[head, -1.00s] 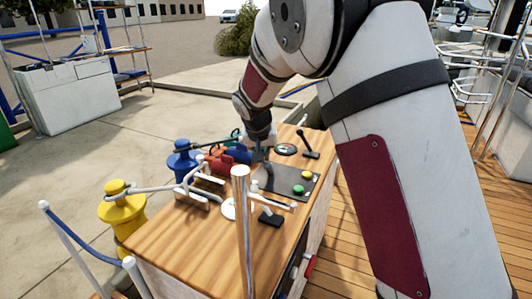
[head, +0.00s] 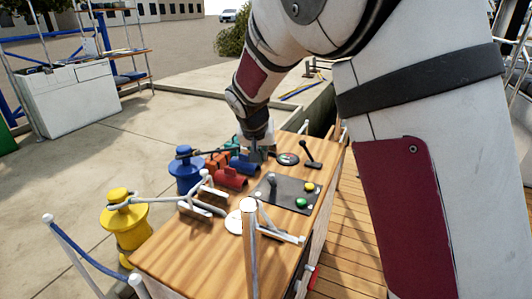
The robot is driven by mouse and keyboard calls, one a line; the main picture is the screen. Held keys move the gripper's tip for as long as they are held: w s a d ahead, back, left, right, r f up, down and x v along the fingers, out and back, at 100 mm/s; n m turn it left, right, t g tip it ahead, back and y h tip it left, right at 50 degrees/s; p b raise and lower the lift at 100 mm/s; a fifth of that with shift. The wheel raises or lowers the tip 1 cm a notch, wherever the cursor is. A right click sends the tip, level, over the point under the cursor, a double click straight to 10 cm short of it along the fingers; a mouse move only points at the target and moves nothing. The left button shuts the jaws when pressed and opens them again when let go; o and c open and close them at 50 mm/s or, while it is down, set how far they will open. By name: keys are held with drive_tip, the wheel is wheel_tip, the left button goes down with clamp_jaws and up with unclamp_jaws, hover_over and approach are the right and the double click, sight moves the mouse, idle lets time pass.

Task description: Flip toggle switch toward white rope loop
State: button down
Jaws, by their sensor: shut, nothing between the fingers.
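The toggle switch (head: 272,187) is a short grey lever on the dark panel (head: 268,203) on top of the wooden console. It looks close to upright; its exact tilt is too small to tell. A white round shape (head: 235,222), which looks like the white rope loop, lies on the wood at the panel's near left, partly hidden by a post. My gripper (head: 261,152) is at the console's far side, behind the panel and near the blue cylinder. It is small and partly hidden, apart from the switch, shut and empty.
Green (head: 301,203) and yellow (head: 309,187) buttons sit right of the switch. A black lever (head: 309,153) and a round gauge (head: 287,159) stand behind. Red (head: 230,178) and blue (head: 245,163) cylinders, cleats and a blue winch (head: 186,170) crowd the left. The near wooden top is clear.

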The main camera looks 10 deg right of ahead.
drive_tip(key=shift+s+a+r, duration=0.35)
drive_tip(key=shift+s+r, duration=0.1)
drive_tip(key=shift+s, duration=0.2)
drive_tip(key=shift+s+a+r, duration=0.35)
drive_tip(key=shift+s+r, duration=0.1)
drive_tip(key=shift+s, duration=0.15)
drive_tip(key=s+d+r+g, duration=0.1)
drive_tip(key=s+d+r, duration=0.2)
drive_tip(key=s, duration=0.5)
drive_tip(key=s+d+r+g+y, duration=0.1)
drive_tip(key=s+d+r, duration=0.15)
drive_tip(key=s, duration=0.45)
drive_tip(key=s+d+r+g, duration=0.1)
drive_tip(key=s+d+r, duration=0.25)
drive_tip(key=s, duration=0.45)
drive_tip(key=s+f+n+g+y, duration=0.1)
drive_tip(key=s+f+n+g, duration=0.15)
drive_tip(key=s, duration=2.05)
wheel_tip(320, 180, up, 29)
drive_tip(key=t+p, duration=0.4)
drive_tip(key=p, duration=2.4)
drive_tip(key=shift+d+r, duration=0.2)
drive_tip(key=shift+d, duration=0.2)
drive_tip(key=shift+w, duration=0.15)
